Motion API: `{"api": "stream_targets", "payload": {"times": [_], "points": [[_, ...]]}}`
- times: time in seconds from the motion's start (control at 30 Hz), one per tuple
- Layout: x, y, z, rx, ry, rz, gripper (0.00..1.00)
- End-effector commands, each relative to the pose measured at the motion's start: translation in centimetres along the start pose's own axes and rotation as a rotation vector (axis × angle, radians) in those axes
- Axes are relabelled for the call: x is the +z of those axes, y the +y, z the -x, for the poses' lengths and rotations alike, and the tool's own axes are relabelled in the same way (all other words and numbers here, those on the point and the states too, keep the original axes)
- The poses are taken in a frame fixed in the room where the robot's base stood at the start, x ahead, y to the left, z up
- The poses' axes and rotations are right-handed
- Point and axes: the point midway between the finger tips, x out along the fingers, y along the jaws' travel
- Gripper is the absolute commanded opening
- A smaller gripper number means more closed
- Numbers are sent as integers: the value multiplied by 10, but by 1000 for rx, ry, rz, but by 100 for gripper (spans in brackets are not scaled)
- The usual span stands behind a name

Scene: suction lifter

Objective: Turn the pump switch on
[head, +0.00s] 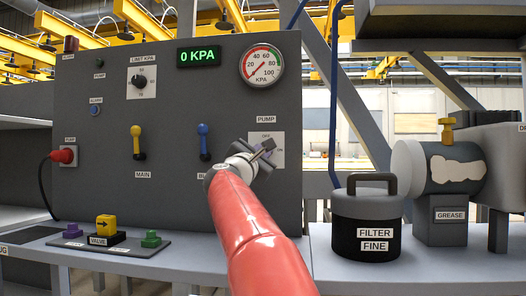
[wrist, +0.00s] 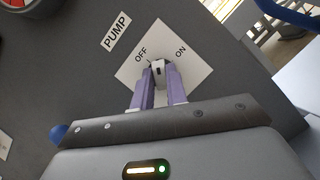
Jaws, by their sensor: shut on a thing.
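The pump switch (wrist: 158,67) sits on a white plate (wrist: 190,70) marked OFF and ON, beside a PUMP label (wrist: 115,32). In the head view the plate (head: 278,139) is on the right of the grey panel, mostly behind my gripper (head: 264,151). In the wrist view the two purple fingers of my gripper (wrist: 159,84) are closed on the switch, one on each side. The switch's small dark and pale end shows between the fingertips, just below and between the OFF and ON words. Its exact setting is hard to tell.
The panel (head: 100,190) carries a yellow lever (head: 137,142), a blue lever (head: 203,142), a gauge (head: 263,65) and a green display (head: 198,56) reading 0 KPA. A red plug (head: 66,156) is at the left. A black filter canister (head: 366,215) stands right of my arm.

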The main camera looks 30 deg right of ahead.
Motion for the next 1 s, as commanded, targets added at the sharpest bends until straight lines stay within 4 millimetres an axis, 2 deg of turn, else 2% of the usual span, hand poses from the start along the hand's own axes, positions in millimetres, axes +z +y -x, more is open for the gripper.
{"api": "stream_targets", "payload": {"times": [0.6,1.0], "points": [[2,5,-1,-223,1,-535,0],[3,5,-1,-327,0,-784,0]]}}
